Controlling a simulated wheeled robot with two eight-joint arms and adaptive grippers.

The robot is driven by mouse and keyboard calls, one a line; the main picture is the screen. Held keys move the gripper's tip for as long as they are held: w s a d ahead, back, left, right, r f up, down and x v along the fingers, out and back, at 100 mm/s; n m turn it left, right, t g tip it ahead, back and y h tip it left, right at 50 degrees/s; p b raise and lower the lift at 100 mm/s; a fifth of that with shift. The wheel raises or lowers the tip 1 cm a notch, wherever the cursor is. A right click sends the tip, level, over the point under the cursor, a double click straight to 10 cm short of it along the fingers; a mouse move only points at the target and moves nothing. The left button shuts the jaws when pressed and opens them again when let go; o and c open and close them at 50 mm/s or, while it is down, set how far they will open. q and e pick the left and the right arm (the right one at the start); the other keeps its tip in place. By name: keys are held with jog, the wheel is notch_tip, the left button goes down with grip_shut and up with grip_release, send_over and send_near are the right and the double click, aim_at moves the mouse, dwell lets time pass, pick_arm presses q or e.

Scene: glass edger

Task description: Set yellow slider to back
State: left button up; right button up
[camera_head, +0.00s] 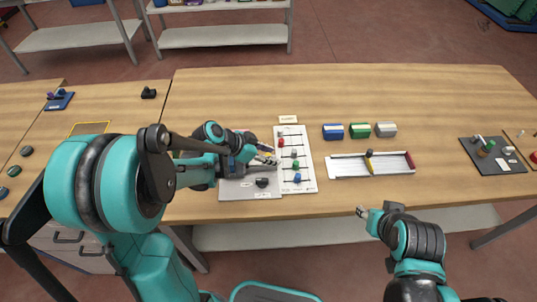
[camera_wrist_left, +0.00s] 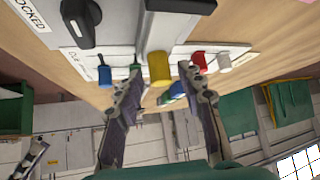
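The yellow slider knob (camera_wrist_left: 158,68) shows in the left wrist view between a green knob (camera_wrist_left: 135,70) and a red knob (camera_wrist_left: 198,62). I cannot make it out in the head view, where my left gripper covers part of the slider board. My left gripper (camera_wrist_left: 162,80) is open, one finger on each side of the yellow knob, with gaps visible. In the head view it (camera_head: 270,158) is at the left edge of the white slider board (camera_head: 308,177). My right gripper (camera_head: 362,211) is in front of the table, and its fingers are too small to judge.
The red knob (camera_head: 281,143), green knob (camera_head: 295,165) and blue knob (camera_head: 297,177) stand close by. A grey panel with a black knob (camera_head: 262,182) lies left of the board. A white tray (camera_head: 345,170) and several coloured boxes (camera_head: 333,131) are to the right.

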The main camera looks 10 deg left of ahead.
pick_arm(q)
jog(key=shift+a, duration=0.15)
jog(key=v, duration=1.2)
jog(key=s+d+n+t+y, duration=0.1)
jog(key=s+n+y, duration=0.6)
jog(key=s+n, duration=0.3)
jog(key=s, duration=0.2)
jog(key=shift+s+f+t, duration=0.3)
jog(key=shift+s+f, duration=0.1)
